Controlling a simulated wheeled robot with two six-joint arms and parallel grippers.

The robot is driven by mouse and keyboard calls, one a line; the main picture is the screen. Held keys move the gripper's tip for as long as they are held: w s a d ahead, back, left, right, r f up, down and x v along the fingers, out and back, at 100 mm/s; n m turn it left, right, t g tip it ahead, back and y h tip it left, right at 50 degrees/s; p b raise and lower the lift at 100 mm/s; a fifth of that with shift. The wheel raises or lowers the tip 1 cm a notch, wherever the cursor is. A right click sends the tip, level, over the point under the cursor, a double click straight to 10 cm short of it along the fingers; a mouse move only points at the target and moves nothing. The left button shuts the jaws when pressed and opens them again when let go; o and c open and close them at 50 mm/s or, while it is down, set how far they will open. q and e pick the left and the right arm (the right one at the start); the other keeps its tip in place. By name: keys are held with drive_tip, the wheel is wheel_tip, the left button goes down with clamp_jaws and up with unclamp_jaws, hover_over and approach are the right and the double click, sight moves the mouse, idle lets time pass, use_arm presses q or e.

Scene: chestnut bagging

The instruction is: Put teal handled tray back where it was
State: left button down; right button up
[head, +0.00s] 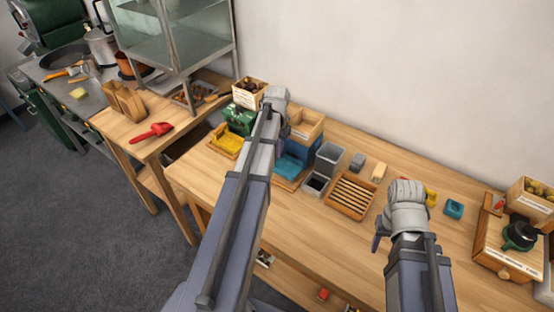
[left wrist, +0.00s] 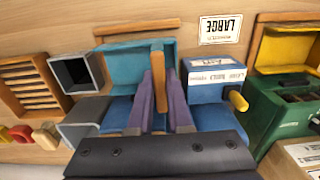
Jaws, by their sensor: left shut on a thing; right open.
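The teal tray (left wrist: 120,64) with its upright wooden handle (left wrist: 158,78) shows in the left wrist view. My left gripper (left wrist: 160,95) has its purple fingers on both sides of that handle and is shut on it. In the head view a teal-blue part (head: 289,167), probably the tray, shows just right of my left arm, in front of the blue machine (head: 319,145). My left fingertips are hidden behind the arm there. My right gripper (head: 379,236) is open and empty above the bench front. I cannot tell whether the tray touches what is under it.
A yellow tray (head: 226,142) by a green machine (head: 240,118) stands left. Grey bins (head: 327,158) and a slatted wooden rack (head: 351,196) stand right of the tray. A LARGE label (left wrist: 220,29) lies nearby.

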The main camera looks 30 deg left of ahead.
sight(277, 163)
use_arm(q)
wheel_tip(277, 163, down, 3)
drive_tip(key=shift+f+b, duration=0.15)
drive_tip(key=shift+b, duration=1.1)
use_arm(e)
wheel_tip(277, 163, down, 3)
drive_tip(key=shift+f, duration=0.15)
use_arm(q)
drive_tip(key=c, duration=1.3)
unclamp_jaws()
drive_tip(key=shift+f, duration=0.1)
drive_tip(key=o, duration=0.5)
drive_tip(key=shift+c, duration=0.2)
drive_tip(key=shift+r, duration=0.2)
wheel_tip(277, 163, up, 12)
drive_tip(key=p, duration=1.2)
drive_tip(key=shift+r, duration=0.1)
use_arm(e)
wheel_tip(277, 163, up, 12)
drive_tip(key=shift+r, duration=0.2)
